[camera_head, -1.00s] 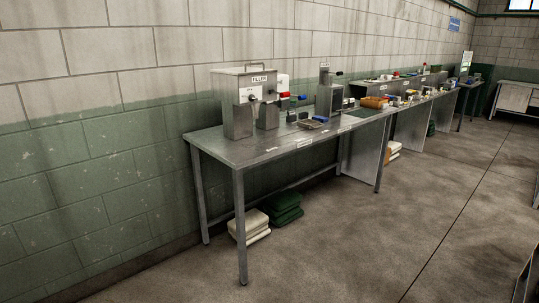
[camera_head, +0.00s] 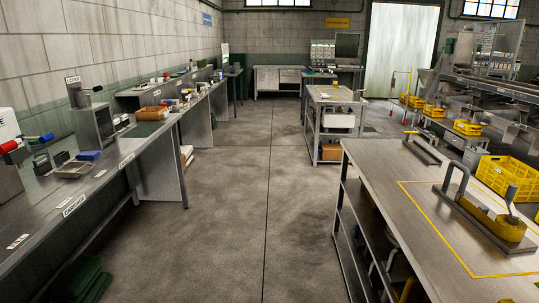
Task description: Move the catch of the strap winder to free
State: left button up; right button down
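On the right bench (camera_head: 375,165), a device with a yellow body, a dark base plate and upright grey levers (camera_head: 490,222) sits inside a yellow outlined area. It may be the strap winder, but no label on it is readable. Its catch and the catch's position are too small to tell. A smaller dark fixture with an upright handle (camera_head: 422,150) sits at the far end of the same bench. Neither of my grippers is in view.
A long metal bench (camera_head: 75,215) with machines and small items runs along the left wall. A wide clear aisle (camera_head: 245,190) lies between the benches. A metal cart (camera_head: 335,98) stands farther down the aisle. Yellow crates (camera_head: 505,178) and a conveyor stand at the right.

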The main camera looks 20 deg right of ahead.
aim_at(485, 210)
jog(key=i+l+z, duration=0.1)
jog(key=i+z, duration=0.3)
jog(key=i, duration=0.15)
jog(key=i+z, duration=0.45)
jog(key=i, duration=0.15)
jog(key=i+j+z, duration=0.4)
jog(key=i, duration=0.15)
